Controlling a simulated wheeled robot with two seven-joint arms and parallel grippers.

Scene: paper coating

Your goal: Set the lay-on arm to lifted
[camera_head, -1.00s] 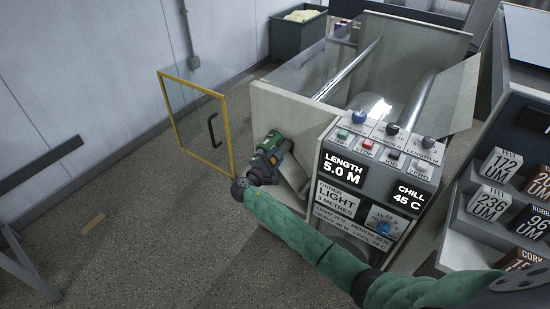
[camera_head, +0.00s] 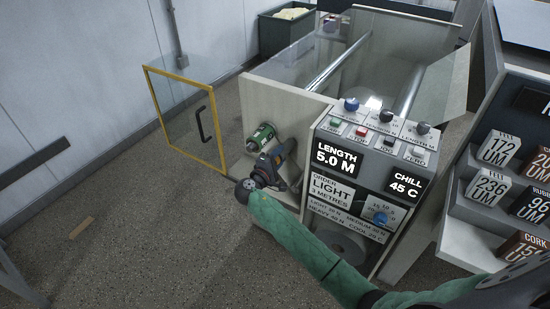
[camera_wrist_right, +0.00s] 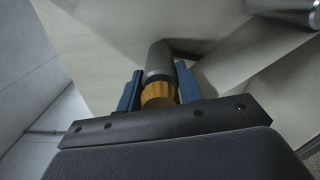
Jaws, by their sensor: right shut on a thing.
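My right gripper (camera_head: 279,157) is at the side panel of the coating machine, at the end of the green sleeved arm. In the right wrist view its two blue fingers (camera_wrist_right: 157,88) are shut on an orange-brown grip (camera_wrist_right: 158,95) at the end of a grey bar (camera_wrist_right: 159,62). This looks like the handle of the lay-on arm. In the head view the gripper hides most of that arm, so its setting cannot be told. My left gripper is not in view.
A green cylinder (camera_head: 262,137) sits by the side panel (camera_head: 258,104), close beside the gripper. A yellow-framed glass door (camera_head: 182,115) stands open to the left. The control console (camera_head: 365,170) is just right of the gripper. Labelled boxes (camera_head: 492,187) stand on shelves further right.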

